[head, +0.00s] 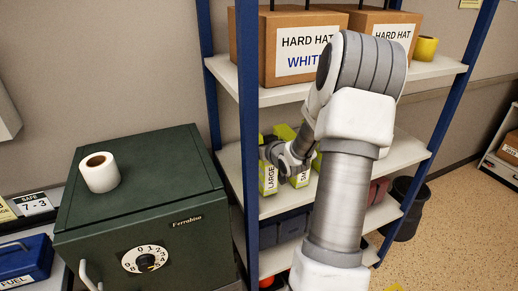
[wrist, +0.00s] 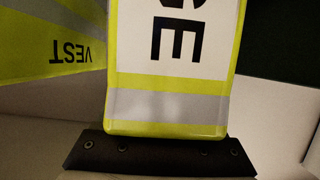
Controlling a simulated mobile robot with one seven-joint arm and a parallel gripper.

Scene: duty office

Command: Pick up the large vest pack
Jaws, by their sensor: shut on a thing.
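The large vest pack (head: 268,180) is yellow-green with a white label reading LARGE. It stands on the middle shelf level of the rack, at the left end. My gripper (head: 269,152) is at its upper part and is shut on it. In the wrist view the large pack (wrist: 170,75) fills the middle, with the letters "GE" and a grey band showing, close against a dark bolted bar (wrist: 160,157). My arm hides part of the shelf. I cannot tell whether the pack's base touches the shelf.
The blue rack post (head: 249,130) is close on the left. Hard hat boxes (head: 295,75) sit on the shelf above. A green safe (head: 140,215) stands left.

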